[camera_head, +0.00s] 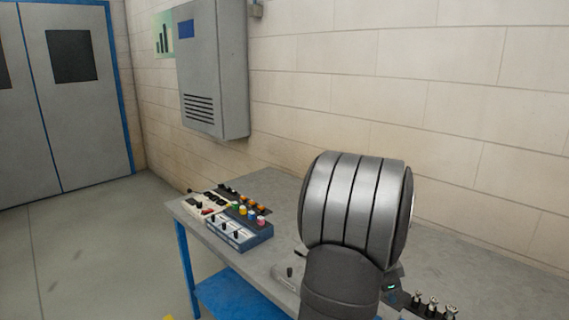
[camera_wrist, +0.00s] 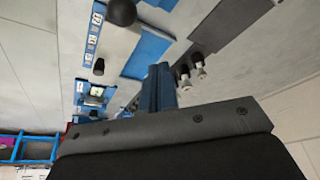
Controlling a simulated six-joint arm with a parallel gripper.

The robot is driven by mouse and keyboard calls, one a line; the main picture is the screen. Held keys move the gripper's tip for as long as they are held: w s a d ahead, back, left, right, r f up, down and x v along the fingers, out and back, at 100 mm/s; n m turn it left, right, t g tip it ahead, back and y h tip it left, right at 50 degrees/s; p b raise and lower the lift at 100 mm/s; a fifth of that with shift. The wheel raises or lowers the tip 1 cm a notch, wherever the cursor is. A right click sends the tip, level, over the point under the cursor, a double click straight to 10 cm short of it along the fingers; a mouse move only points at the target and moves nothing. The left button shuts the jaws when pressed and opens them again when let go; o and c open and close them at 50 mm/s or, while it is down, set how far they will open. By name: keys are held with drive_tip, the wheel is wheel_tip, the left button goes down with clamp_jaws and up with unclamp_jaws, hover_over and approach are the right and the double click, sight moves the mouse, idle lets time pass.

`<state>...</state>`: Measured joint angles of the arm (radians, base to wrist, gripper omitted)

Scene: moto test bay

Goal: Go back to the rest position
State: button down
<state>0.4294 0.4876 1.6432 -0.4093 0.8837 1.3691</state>
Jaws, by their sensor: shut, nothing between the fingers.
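My gripper (camera_wrist: 161,85) shows in the wrist view as a blue finger pair in front of a dark grey mount, its fingers together with nothing between them. It is over or beside bench equipment, and I cannot tell how far away that is. In the head view, a large rounded silver and black part of my arm stands in front of the bench, and the gripper is hidden there. No marker of the rest position shows.
A grey bench (camera_head: 275,188) with blue legs runs along the wall. A control box (camera_head: 238,234) with coloured buttons sits at its left end. Several metal-topped fittings (camera_head: 435,306) stand at the lower right. A grey cabinet (camera_head: 213,75) hangs on the wall. Open floor lies left.

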drive_tip(key=w+d+f+g+y, duration=0.2)
drive_tip(key=w+d+f, duration=0.1)
drive_tip(key=d, duration=0.3)
drive_tip(key=a+v, duration=0.1)
drive_tip(key=v, duration=0.8)
drive_tip(key=shift+r, duration=0.25)
drive_tip(key=shift+a, duration=0.15)
drive_tip(key=shift+s+a+f+n+g+y, duration=0.1)
drive_tip(key=shift+s+a+f+n+y, duration=0.25)
drive_tip(key=shift+s+a+f, duration=0.9)
drive_tip(key=shift+s+a+f+n+g+y, duration=0.15)
drive_tip(key=shift+s+a+f+n, duration=0.5)
drive_tip(key=shift+f, duration=1.1)
drive_tip(key=shift+s+a+f+n+g+y, duration=0.1)
drive_tip(key=shift+s+a+f+n+y, duration=0.35)
drive_tip(key=shift+a+f, duration=0.9)
